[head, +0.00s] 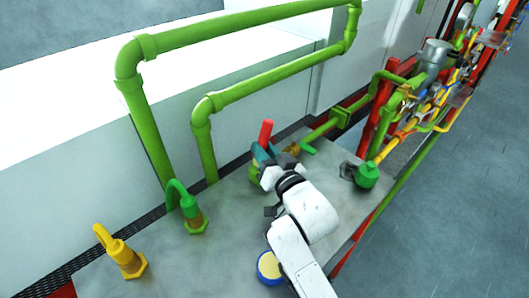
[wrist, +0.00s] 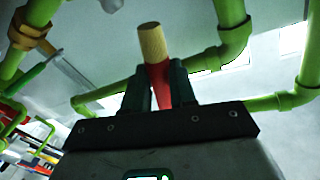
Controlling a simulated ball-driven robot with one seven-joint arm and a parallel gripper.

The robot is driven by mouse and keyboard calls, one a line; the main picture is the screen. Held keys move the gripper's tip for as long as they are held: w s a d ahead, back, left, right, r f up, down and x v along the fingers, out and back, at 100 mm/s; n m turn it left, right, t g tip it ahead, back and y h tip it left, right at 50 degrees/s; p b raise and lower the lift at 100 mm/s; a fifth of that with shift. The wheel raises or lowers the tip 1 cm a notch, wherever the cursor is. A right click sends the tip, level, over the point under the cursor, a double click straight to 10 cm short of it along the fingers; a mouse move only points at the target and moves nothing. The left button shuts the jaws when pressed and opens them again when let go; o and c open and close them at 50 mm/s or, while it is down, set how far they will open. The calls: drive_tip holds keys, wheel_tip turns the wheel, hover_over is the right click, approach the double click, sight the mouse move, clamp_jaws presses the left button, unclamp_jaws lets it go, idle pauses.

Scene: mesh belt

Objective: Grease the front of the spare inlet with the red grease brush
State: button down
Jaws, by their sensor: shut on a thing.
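My gripper (head: 263,160) is shut on the red grease brush (head: 266,131), whose red handle sticks up above the fingers. In the wrist view the brush (wrist: 152,45) lies between the two dark fingers, with its tan end pointing away from the palm. A yellow bent inlet (head: 122,256) and a green bent inlet (head: 192,212) with a brownish base stand on the grey table, left of my gripper. I cannot tell which one is the spare inlet. A green and yellow part beside my gripper is mostly hidden. The brush visibly touches neither of the two inlets.
A blue tin with a yellow top (head: 270,267) stands on the table (head: 225,240), partly behind my arm. A green fitting (head: 367,175) stands at the right. Large green pipes (head: 150,135) rise behind the table. Bare table lies between the inlets and the tin.

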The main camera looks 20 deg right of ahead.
sight(265, 138)
drive_tip(key=shift+r, duration=0.55)
drive_tip(key=shift+r+p, duration=1.3)
drive_tip(key=shift+r, duration=0.2)
